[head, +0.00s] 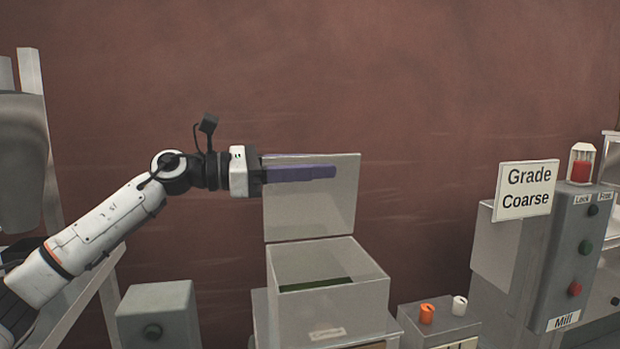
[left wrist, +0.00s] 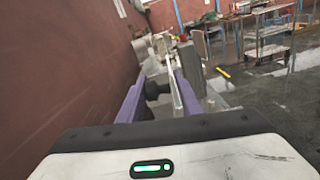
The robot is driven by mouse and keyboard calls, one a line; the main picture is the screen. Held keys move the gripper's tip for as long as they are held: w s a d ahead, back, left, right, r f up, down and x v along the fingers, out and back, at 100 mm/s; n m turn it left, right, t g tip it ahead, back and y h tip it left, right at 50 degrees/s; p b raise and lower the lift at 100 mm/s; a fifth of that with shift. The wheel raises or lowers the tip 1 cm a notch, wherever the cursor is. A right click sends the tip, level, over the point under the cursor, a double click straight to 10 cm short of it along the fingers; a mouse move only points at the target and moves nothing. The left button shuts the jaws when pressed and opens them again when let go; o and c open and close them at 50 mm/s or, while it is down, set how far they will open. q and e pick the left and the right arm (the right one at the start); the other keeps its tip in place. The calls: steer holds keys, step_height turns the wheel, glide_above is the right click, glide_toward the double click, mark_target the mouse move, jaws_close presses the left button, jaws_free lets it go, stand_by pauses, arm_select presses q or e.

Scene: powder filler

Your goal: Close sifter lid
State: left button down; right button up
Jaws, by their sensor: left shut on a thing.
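The sifter is a pale grey open-topped box (head: 335,300) at the lower middle of the head view, with something dark green inside. Its flat lid (head: 312,212) stands raised, nearly upright, at the back edge of the box. My left gripper (head: 328,169) reaches across the upper part of the lid from the left, its long purple fingers pointing right. It is shut on the lid; in the left wrist view the thin lid panel (left wrist: 174,88) stands between the two fingers, close to the right one. My right gripper is in neither view.
A grey box with a dark knob (head: 158,315) stands left of the sifter. To the right are a low block with an orange and a white knob (head: 427,313), then the mill's button panel (head: 577,250) and a "Grade Coarse" sign (head: 526,190). A reddish wall is behind.

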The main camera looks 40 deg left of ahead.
arm_select(q)
steer(key=s+d+m+b, duration=0.1)
steer(key=m+b, duration=0.1)
steer(key=s+d+m+b, duration=0.2)
steer(key=shift+d+f, duration=0.25)
steer(key=shift+f, duration=0.1)
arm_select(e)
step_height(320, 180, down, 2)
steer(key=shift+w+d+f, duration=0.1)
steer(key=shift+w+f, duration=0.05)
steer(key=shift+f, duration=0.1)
arm_select(q)
steer(key=c, duration=1.5)
jaws_free()
steer(key=shift+w, duration=0.1)
steer(key=shift+c, duration=0.2)
steer(key=shift+o, duration=0.7)
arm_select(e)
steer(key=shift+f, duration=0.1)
